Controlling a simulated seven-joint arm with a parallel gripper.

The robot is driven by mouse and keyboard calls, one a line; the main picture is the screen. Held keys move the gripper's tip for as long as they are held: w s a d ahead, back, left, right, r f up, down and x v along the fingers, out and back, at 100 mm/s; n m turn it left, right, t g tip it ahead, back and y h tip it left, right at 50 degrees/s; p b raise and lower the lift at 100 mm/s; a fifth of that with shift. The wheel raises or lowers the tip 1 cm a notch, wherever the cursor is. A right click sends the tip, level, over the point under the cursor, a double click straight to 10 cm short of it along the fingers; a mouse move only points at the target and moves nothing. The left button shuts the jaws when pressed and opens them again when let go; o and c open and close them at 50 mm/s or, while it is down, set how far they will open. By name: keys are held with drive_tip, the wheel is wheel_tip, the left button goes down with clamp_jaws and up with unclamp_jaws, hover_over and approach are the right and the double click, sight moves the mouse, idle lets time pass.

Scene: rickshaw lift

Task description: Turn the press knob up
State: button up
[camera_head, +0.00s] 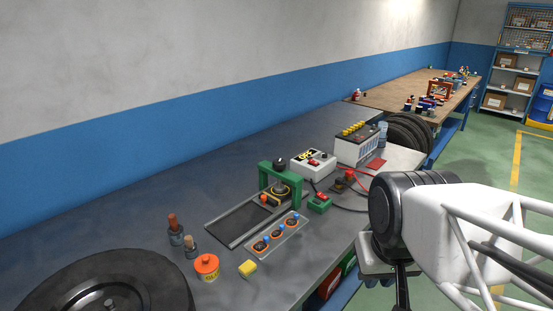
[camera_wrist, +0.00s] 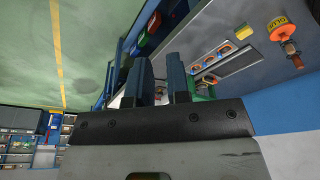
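A small green press frame (camera_head: 266,175) stands at the back of the grey bench, astride a dark flat track. A black round knob (camera_head: 280,162) sits on its top. The knob's setting is too small to read. My gripper (camera_head: 388,272) is beyond the bench's front edge, right of and nearer than the press, apart from it. In the wrist view my gripper (camera_wrist: 160,82) shows two dark fingers apart with nothing held between them. The bench objects appear upside down there, and the fingers partly hide the press area.
A tray with several orange rings (camera_head: 277,234) lies before the press. A charger box (camera_head: 313,163), a battery (camera_head: 356,147) and a small green box with a red top (camera_head: 320,203) stand to the right.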

drive_tip(key=o, duration=0.4)
drive_tip(key=shift+w+r, duration=0.25)
drive_tip(key=shift+w, duration=0.2)
drive_tip(key=o, duration=0.7)
drive_tip(key=shift+m, duration=0.5)
drive_tip(key=w, duration=0.1)
drive_tip(key=w+r, duration=0.1)
drive_tip(key=w, duration=0.1)
drive_tip(key=shift+w+a+r, duration=0.2)
drive_tip(key=shift+w+r, duration=0.15)
drive_tip(key=w+a+r+m, duration=0.1)
drive_tip(key=w+r+m, duration=0.15)
drive_tip(key=w, duration=0.65)
drive_tip(key=m+g, duration=0.3)
drive_tip(key=m, duration=0.5)
hover_over(280, 161)
drive_tip(key=f, duration=0.5)
drive_tip(key=s+f, duration=0.1)
drive_tip(key=f, duration=0.2)
drive_tip(key=shift+w+a+f, duration=0.15)
drive_tip(key=shift+w+f, duration=0.05)
drive_tip(key=shift+w, duration=0.2)
